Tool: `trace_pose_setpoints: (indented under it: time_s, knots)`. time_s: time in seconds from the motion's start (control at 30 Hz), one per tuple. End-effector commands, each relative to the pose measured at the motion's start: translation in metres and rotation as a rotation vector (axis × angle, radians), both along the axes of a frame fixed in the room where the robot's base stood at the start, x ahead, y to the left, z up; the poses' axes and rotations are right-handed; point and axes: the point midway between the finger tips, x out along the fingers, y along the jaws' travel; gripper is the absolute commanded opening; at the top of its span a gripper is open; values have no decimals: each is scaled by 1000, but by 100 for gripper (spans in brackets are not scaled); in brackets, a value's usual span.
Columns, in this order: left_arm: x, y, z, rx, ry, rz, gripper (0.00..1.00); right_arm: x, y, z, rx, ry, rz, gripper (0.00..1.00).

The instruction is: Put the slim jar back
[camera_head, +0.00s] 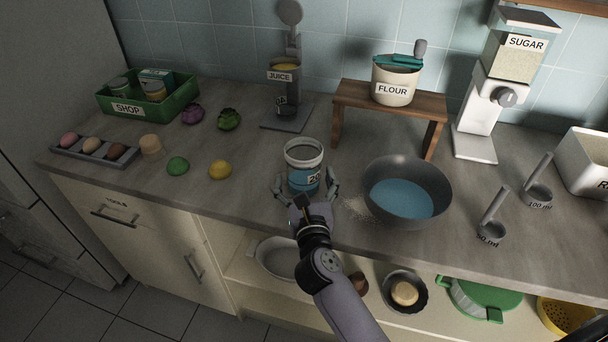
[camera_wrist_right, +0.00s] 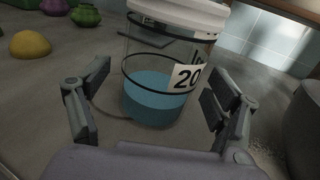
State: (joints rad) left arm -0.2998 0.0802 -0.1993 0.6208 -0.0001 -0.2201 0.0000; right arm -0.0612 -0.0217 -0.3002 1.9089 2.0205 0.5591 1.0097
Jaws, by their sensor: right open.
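A clear jar (camera_head: 304,155) with a white rim, blue contents and a label starting with "20" stands upright on the counter, near its front edge. It fills the middle of the right wrist view (camera_wrist_right: 152,97). My right gripper (camera_head: 306,184) is open, with one finger on each side of the jar's lower part. In the right wrist view the open fingers (camera_wrist_right: 158,90) show gaps to the jar on both sides. I cannot tell if this is the slim jar. My left gripper is not in view.
A grey bowl (camera_head: 435,179) of blue liquid stands close on the right, with spilled grains (camera_head: 357,209) beside it. A lemon (camera_head: 220,170) and lime (camera_head: 178,166) lie left. Behind are the juice dispenser (camera_head: 285,115), a wooden stand (camera_head: 352,95) and a green SHOP crate (camera_head: 183,96).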

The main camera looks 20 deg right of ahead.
Motion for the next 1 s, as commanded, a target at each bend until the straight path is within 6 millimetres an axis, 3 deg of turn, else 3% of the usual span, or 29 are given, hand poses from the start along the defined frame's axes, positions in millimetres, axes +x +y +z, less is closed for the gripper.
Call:
trace_pose_setpoints:
  time_s: [0.2, 0.43, 0.63, 1.0]
  knots:
    - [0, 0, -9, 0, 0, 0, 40, -49, 10, -3, 2, 3, -1, 84]
    - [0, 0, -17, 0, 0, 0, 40, -87, 17, -2, 2, 3, -1, 84]
    - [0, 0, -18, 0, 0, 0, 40, -99, 20, 0, 1, 1, -1, 84]
    - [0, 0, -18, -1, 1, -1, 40, -99, 20, 0, 0, 0, -1, 84]
